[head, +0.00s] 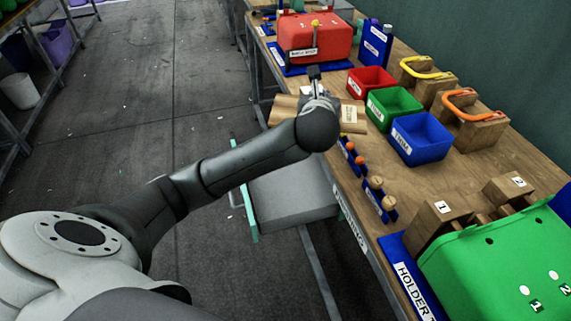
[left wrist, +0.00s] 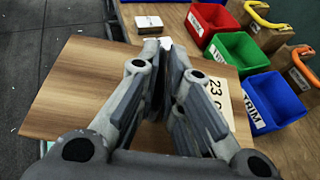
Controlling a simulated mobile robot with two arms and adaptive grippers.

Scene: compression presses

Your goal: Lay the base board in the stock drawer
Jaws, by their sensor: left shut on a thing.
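The base board (head: 284,107) is a flat brown wood-grain panel with a pale label. In the left wrist view the board (left wrist: 75,88) spreads under my fingers, jutting left past the table edge, with "23" readable on its label. My left gripper (head: 316,82) is shut on the board; in the left wrist view its fingers (left wrist: 166,50) are close together and hide the grip. Whether the board touches the tabletop is unclear. The stock drawer (head: 292,197) is a grey tray with a teal edge, pulled out below the table, nearer than the board and partly behind my arm. My right gripper is not in view.
Red (head: 372,82), green (head: 393,106) and blue (head: 420,137) bins stand right of the board on the table (head: 455,185). A red press (head: 314,38) is at the back, a green one (head: 500,262) at front right. Small holders with knobs line the table edge.

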